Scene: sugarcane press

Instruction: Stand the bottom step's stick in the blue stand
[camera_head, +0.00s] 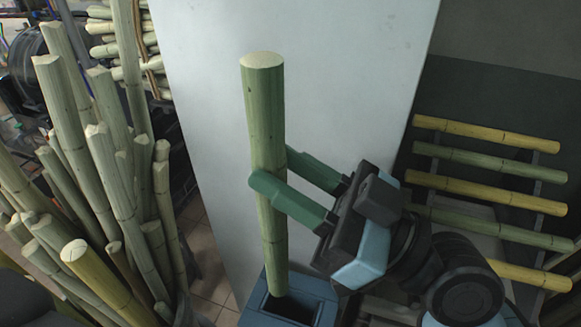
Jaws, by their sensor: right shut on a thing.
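A green stick (265,115) stands close to upright in the middle of the head view, its pale cut end at the top. My right gripper (271,174) comes in from the right and is shut on the green stick around its middle, one green finger on each side. The blue stand (254,305) is at the bottom of the view, cut off by the frame edge. The stick's lower end is at the stand's dark opening; I cannot tell how deep it sits or whether it touches the bottom. My left gripper is not in view.
A stepped rack at the right holds several yellow and green sticks (490,163) lying across it. A dense bunch of upright sticks (110,180) stands at the left. A pale panel (340,70) rises behind the held stick.

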